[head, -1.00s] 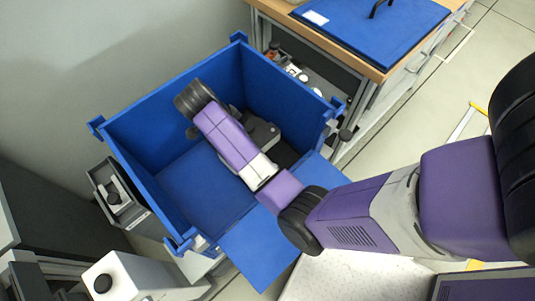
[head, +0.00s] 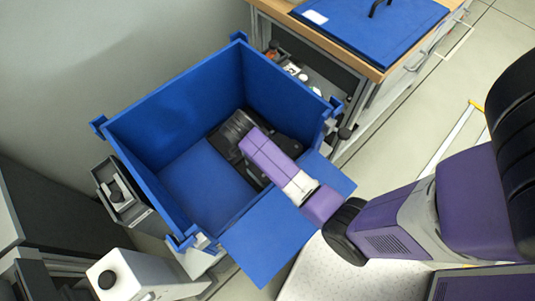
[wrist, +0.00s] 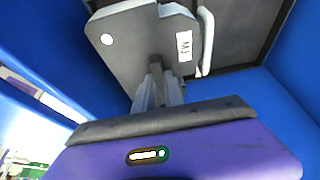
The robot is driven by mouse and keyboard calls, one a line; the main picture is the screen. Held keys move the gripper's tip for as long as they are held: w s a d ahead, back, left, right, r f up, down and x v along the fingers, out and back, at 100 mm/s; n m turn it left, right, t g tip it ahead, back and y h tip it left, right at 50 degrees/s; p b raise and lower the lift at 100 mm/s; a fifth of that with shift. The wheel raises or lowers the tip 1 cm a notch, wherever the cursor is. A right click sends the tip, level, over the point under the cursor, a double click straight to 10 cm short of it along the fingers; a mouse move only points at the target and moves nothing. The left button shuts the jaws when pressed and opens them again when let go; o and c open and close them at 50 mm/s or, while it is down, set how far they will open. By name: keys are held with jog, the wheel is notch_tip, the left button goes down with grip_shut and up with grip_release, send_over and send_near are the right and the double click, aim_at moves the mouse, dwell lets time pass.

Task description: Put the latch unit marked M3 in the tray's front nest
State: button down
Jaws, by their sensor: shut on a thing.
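My gripper (wrist: 158,88) is shut on the grey latch unit (wrist: 135,45) in the wrist view. The unit is a flat plate with a white round spot, a white lever along its right side and a small label (wrist: 184,46) that seems to read M3. Behind it is a dark grey surface (wrist: 245,28) with a black edge, which looks like the tray. In the head view my wrist is inside the blue crate and hides the jaws. A dark thing (head: 287,147) shows beside my arm there, partly covered. I cannot make out the front nest.
The blue crate (head: 158,100) has high walls at the left and back and a lowered flap (head: 268,245) at the front. Its left floor (head: 205,185) is bare. A workbench with a blue lid (head: 370,32) stands at the back right. A white box (head: 128,278) stands front left.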

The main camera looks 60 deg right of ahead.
jog(key=shift+f, duration=1.95)
jog(key=shift+f+b, duration=0.1)
jog(key=shift+b, duration=0.2)
jog(key=c, duration=1.4)
grip_release()
